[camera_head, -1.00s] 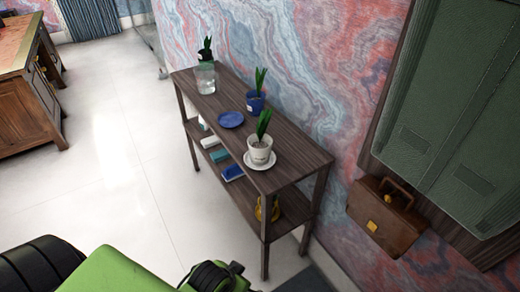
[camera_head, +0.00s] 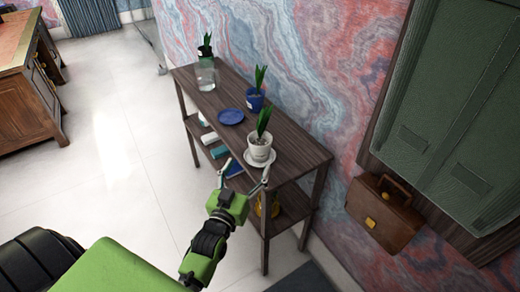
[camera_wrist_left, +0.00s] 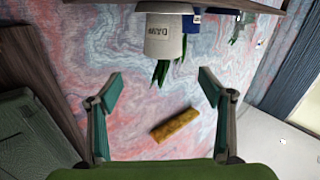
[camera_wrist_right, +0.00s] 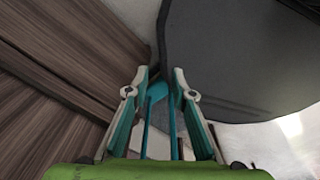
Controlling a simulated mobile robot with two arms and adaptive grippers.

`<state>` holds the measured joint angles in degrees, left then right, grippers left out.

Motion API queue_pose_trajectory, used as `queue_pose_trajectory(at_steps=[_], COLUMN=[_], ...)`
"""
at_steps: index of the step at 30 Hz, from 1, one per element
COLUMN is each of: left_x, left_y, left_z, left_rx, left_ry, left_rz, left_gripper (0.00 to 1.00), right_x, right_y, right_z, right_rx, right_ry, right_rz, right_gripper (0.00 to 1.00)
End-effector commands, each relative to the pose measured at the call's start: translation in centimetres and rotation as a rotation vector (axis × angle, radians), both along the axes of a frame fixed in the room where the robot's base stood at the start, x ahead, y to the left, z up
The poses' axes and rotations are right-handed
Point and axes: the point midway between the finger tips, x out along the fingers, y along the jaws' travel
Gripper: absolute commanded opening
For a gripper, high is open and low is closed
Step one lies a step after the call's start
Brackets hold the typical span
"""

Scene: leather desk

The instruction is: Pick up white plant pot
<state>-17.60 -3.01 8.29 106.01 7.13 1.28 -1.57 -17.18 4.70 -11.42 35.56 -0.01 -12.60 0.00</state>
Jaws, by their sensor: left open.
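The white plant pot (camera_head: 260,148) holds a green plant and stands upright on a white saucer (camera_head: 250,163) at the near end of the dark wooden shelf. My left gripper (camera_head: 246,172) is open and empty, in front of the pot at the shelf's edge, apart from it. In the left wrist view the pot (camera_wrist_left: 163,36), with dark lettering, appears upside down beyond the spread fingertips (camera_wrist_left: 161,88). My right gripper (camera_wrist_right: 160,76) shows only in its wrist view, its fingertips close together; I cannot tell if they hold anything.
Books (camera_head: 218,150) lie on the lower shelf. A brown briefcase (camera_head: 383,213) is on the right. The floor (camera_head: 110,150) left of the shelf is clear.

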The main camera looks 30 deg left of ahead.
Motion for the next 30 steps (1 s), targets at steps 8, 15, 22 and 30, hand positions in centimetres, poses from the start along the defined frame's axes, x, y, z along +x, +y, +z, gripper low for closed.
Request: queue_pose_trajectory(at_steps=[8,15,22,30], left_x=[3.7,7.5,8.8,11.8], left_y=[0.8,1.4,1.6,2.5], left_z=[0.4,0.2,0.1,-0.1], left_rx=[0.000,0.000,0.000,0.000], left_ry=[-0.015,-0.012,-0.010,-0.011], left_rz=[0.005,0.004,0.004,0.004], left_gripper=[0.73,0.73,0.73,0.73], right_x=[0.0,0.0,0.0,0.0], right_y=[0.1,0.4,0.4,0.4], right_z=[0.5,0.9,1.0,1.8], right_rx=[0.002,0.004,0.005,0.004], right_ry=[0.000,0.001,0.001,0.001], right_rz=[0.001,0.000,0.000,0.000], right_gripper=[0.23,0.23,0.23,0.23])
